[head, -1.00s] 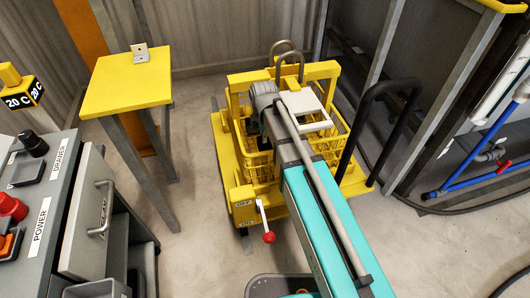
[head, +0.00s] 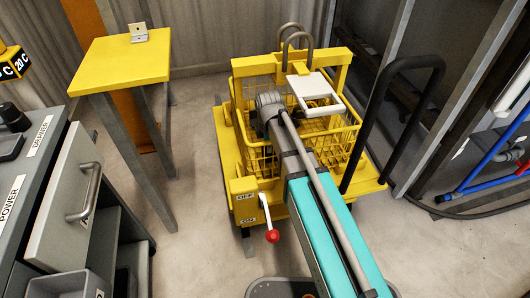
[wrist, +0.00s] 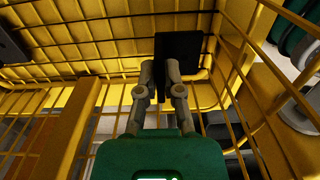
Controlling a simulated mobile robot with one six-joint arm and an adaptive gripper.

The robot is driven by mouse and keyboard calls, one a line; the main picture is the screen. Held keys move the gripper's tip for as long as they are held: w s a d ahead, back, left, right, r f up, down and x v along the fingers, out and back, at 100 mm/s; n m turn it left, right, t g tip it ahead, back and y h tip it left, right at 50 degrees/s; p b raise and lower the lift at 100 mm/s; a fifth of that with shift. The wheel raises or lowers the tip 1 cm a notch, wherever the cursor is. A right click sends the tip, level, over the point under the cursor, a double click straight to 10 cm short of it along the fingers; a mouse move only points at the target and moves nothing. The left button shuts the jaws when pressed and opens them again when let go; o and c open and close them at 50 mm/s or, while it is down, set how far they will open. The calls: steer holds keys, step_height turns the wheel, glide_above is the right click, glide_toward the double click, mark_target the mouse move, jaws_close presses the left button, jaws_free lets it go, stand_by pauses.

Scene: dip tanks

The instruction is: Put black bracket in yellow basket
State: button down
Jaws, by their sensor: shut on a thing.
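The yellow basket (head: 340,141) is a wire-mesh basket on a yellow wheeled cart in the middle of the head view. My arm reaches over it, and its wrist covers part of the basket. My gripper (wrist: 166,75) is shut on the black bracket (wrist: 178,50), a dark flat piece at the fingertips in the wrist view. Yellow basket wires (wrist: 90,28) surround the gripper and bracket there. I cannot tell whether the bracket touches the mesh behind it. The bracket and fingers are hidden in the head view.
A yellow-topped table (head: 118,62) with a small light bracket (head: 138,33) stands at left. A grey cabinet with a drawer (head: 66,195) is at lower left. A black handle (head: 376,110) rises right of the basket, and a red-knobbed lever (head: 271,235) is in front.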

steer(key=shift+f+b, duration=1.2)
steer(key=shift+f, duration=0.35)
steer(key=shift+w, duration=0.1)
steer(key=shift+w+a, duration=0.1)
steer(key=shift+w, duration=0.15)
steer(key=w, duration=0.2)
steer(key=w+a, duration=0.1)
steer(key=shift+w+f+b, duration=0.1)
steer(key=shift+f+b, duration=0.25)
steer(key=shift+f, duration=0.25)
steer(key=shift+f+b, duration=0.1)
steer(key=shift+b, duration=0.25)
steer(key=c, duration=0.8)
jaws_free()
